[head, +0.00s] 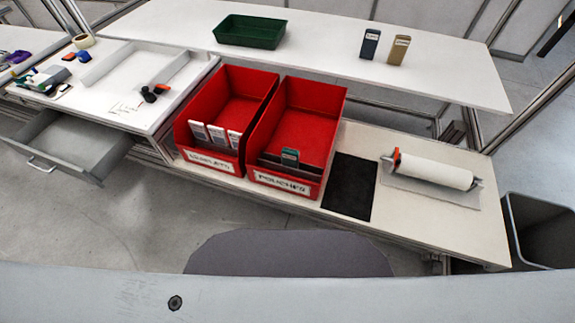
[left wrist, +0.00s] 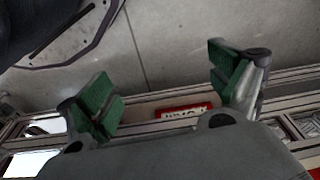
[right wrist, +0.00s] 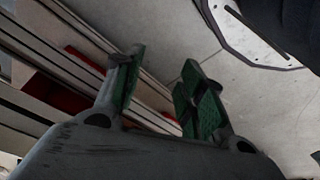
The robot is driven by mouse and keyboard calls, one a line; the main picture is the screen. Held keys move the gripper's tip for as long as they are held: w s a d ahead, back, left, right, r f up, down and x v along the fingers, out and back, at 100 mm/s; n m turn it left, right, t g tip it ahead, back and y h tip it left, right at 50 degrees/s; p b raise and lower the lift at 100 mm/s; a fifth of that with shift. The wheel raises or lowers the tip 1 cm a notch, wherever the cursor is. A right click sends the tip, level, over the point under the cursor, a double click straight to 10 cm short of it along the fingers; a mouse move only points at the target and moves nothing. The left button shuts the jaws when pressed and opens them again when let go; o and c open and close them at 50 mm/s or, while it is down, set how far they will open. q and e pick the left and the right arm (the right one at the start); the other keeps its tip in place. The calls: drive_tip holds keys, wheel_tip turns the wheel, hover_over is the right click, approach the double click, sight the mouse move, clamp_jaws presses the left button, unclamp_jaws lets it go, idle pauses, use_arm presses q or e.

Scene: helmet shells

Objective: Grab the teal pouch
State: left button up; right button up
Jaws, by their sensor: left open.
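A small teal pouch (head: 290,157) with a pale label stands upright at the front of the right red bin (head: 318,95), whose front label reads "POUCHES". Its lower part is hidden by the bin's front. My left gripper (left wrist: 163,85) is open and empty in the left wrist view, its green-padded fingers wide apart. A bit of red with a white label (left wrist: 185,113) shows beyond it. My right gripper (right wrist: 160,88) is open and empty in the right wrist view, with a narrower gap. Neither gripper shows in the head view, and neither wrist view shows the pouch.
The left red bin (head: 238,92) holds several white packets (head: 217,135). A blue pouch (head: 370,44) and a tan pouch (head: 398,50) stand on the rear shelf near a green tray (head: 250,30). A black mat (head: 350,186) and a white roll (head: 436,171) lie right of the bins. An open drawer (head: 66,143) juts out left.

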use_arm(q)
drive_tip(key=w+d+r+t+b, duration=0.1)
drive_tip(key=w+r+b, duration=0.5)
drive_tip(key=r, duration=0.1)
use_arm(e)
drive_tip(key=w+r+b, duration=0.4)
drive_tip(key=r, duration=0.3)
use_arm(q)
drive_tip(key=m+t+h+b, duration=0.1)
drive_tip(key=t+h+b, duration=0.3)
drive_tip(key=t, duration=0.6)
approach(288, 154)
drive_tip(key=r, duration=0.1)
drive_tip(key=shift+s+a, duration=0.25)
drive_tip(key=shift+s, duration=0.2)
use_arm(e)
drive_tip(key=s+a+f, duration=0.1)
drive_tip(key=s+f, duration=0.1)
drive_tip(key=f, duration=0.5)
drive_tip(key=s+a+f, duration=0.1)
drive_tip(key=s+f, duration=0.1)
drive_tip(key=f, duration=0.5)
drive_tip(key=shift+a+g, duration=0.4)
use_arm(q)
drive_tip(key=shift+w, duration=0.1)
